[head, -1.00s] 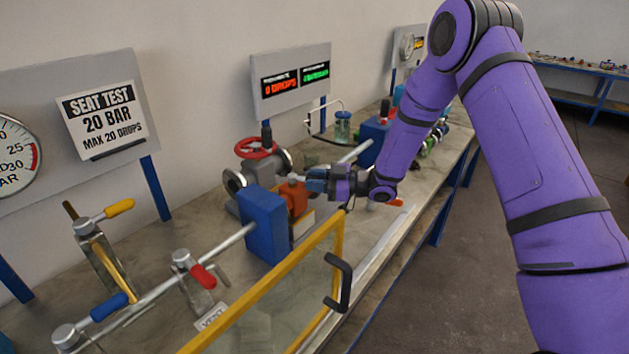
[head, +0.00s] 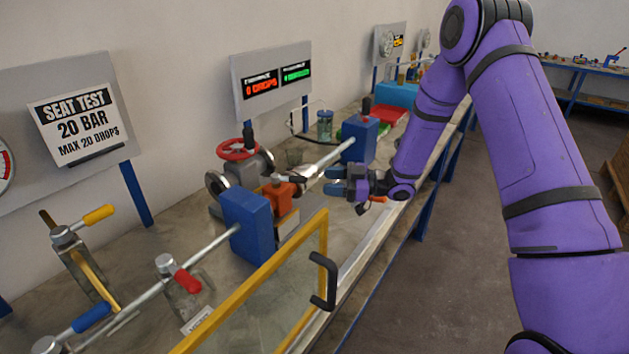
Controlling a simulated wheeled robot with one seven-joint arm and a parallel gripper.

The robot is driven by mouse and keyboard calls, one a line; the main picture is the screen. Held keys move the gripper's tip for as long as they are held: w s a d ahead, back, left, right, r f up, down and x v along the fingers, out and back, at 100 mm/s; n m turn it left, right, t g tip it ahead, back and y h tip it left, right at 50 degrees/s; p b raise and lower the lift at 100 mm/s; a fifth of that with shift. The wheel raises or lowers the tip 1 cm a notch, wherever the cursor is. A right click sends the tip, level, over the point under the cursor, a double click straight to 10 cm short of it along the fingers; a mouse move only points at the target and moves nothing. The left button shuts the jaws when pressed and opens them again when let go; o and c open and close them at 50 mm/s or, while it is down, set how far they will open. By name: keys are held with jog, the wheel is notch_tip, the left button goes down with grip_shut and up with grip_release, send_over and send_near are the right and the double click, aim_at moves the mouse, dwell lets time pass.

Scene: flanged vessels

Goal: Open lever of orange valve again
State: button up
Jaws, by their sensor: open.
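A gap shows between the fingertips and the lever's end, and nothing is between the fingers.
A blue block (head: 246,225) stands left of the valve, and another blue block (head: 359,140) stands behind. A yellow-framed clear panel (head: 262,287) with a black handle (head: 325,281) stands in front. The red handwheel (head: 238,149) is behind the valve.

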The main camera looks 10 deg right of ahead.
jog(key=shift+v, duration=0.9)
jog(key=shift+c, duration=0.5)
